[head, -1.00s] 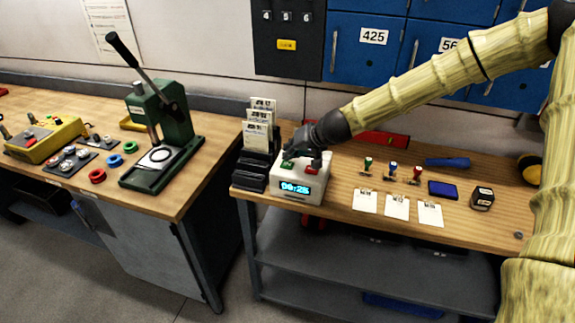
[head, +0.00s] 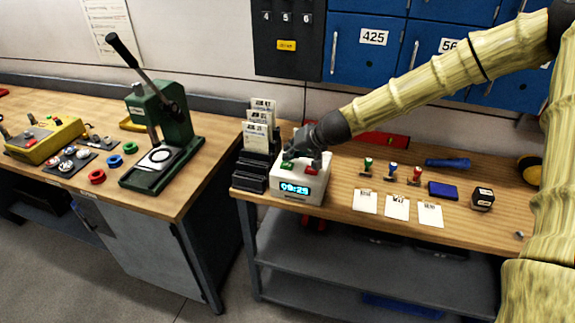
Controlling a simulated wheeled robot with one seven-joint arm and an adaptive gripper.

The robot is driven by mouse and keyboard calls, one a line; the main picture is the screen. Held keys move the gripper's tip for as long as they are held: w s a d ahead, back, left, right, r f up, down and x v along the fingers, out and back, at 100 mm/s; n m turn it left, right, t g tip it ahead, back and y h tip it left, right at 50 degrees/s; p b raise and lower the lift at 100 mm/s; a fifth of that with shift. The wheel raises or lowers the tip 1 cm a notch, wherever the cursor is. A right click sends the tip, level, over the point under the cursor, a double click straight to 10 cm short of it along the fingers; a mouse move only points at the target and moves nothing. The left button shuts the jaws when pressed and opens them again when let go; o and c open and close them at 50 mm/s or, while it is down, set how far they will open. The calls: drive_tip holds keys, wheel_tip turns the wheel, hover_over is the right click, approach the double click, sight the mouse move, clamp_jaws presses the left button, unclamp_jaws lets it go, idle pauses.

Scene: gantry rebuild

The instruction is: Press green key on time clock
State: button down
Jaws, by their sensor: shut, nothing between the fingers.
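The time clock (head: 304,194) is a white box with a lit blue display, near the left front of the right-hand bench. Its green key (head: 287,167) shows on the left of its top and a red key (head: 312,170) on the right. My gripper (head: 288,157) is shut and empty, pointing down over the clock's top. Its fingertip is right at the green key and partly covers it. I cannot tell whether it touches the key or stays just above it.
A dark card rack (head: 258,165) with cards stands left of the clock. Stamps, cards (head: 397,207) and a blue ink pad (head: 443,190) lie to the right. A green press (head: 162,135) stands on the left bench (head: 150,203). A gap separates the benches.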

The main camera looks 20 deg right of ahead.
sight(290, 163)
drive_tip(key=shift+f, duration=0.1)
drive_tip(key=shift+f+b, duration=0.3)
drive_tip(key=shift+b, duration=0.05)
drive_tip(key=shift+f+b, duration=0.35)
drive_tip(key=shift+f, duration=0.1)
idle(1.0)
drive_tip(key=shift+r, duration=0.1)
drive_tip(key=shift+r+p, duration=0.65)
drive_tip(key=shift+r, duration=0.1)
drive_tip(key=shift+r+p, duration=1.85)
drive_tip(key=shift+r, duration=0.7)
